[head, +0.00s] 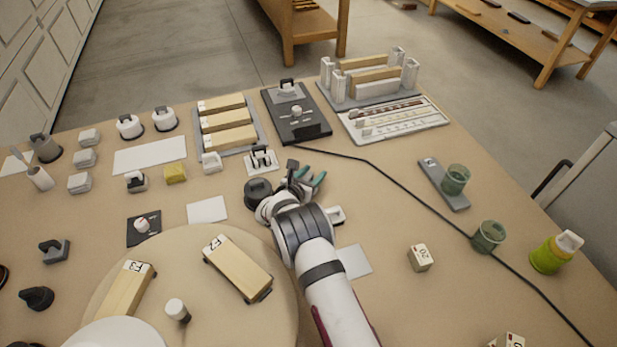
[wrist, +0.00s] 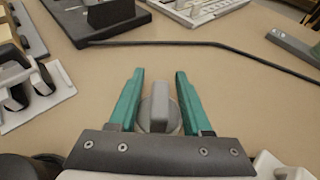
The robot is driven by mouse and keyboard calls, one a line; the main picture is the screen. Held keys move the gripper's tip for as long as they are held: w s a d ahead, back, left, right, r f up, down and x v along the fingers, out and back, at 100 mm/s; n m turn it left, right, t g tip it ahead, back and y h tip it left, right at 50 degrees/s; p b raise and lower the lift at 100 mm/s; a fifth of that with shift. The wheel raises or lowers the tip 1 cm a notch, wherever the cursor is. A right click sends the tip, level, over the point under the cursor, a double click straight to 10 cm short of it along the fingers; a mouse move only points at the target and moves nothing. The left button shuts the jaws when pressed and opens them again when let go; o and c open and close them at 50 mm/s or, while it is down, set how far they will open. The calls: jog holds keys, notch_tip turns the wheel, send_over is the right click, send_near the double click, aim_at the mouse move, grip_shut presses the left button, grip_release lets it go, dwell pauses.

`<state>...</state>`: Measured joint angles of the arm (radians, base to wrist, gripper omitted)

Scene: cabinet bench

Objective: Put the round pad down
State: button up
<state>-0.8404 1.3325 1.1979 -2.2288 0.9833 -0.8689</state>
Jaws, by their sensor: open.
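A round grey pad (wrist: 160,121) with an upright grip on top shows between my fingers in the wrist view. It appears to rest on the bench, with a gap on each side of its grip. My gripper (wrist: 160,85) is open, with one teal finger on either side of the pad. In the head view my gripper (head: 308,181) is low over the middle of the bench, and my wrist hides most of the pad's spot.
A black round-based piece (head: 258,191) stands close left of my gripper, and a white piece (head: 336,214) close right. A white double-clip block (head: 262,159) and a dark panel (head: 297,127) lie behind. A black cable (head: 385,171) crosses the bench beyond my fingers.

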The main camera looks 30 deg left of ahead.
jog(key=v, duration=1.2)
jog(key=d+r+m+g+h, duration=0.2)
jog(key=d+r+m+h, duration=0.15)
jog(key=d+m, duration=0.4)
jog(key=d+r+m+g+h, duration=0.2)
jog(key=d+r+m, duration=0.25)
jog(key=d, duration=0.65)
jog(key=d+r+m+g+h, duration=0.25)
jog(key=d+r+m, duration=0.25)
jog(key=d, duration=0.4)
jog(key=s+d+r+m+g+y, duration=0.15)
jog(key=s+d+m+g, duration=0.25)
jog(key=s+d+m, duration=0.4)
jog(key=s+d+r+m+g+y, duration=0.1)
jog(key=s+d+r+m+g, duration=0.15)
jog(key=s+m, duration=0.55)
jog(key=s+a+m+y, duration=0.5)
jog(key=s+m+y, duration=0.2)
jog(key=s, duration=0.6)
jog(key=shift+a+m+g, duration=0.2)
jog(key=shift+m+g, duration=0.2)
jog(key=shift+m, duration=0.4)
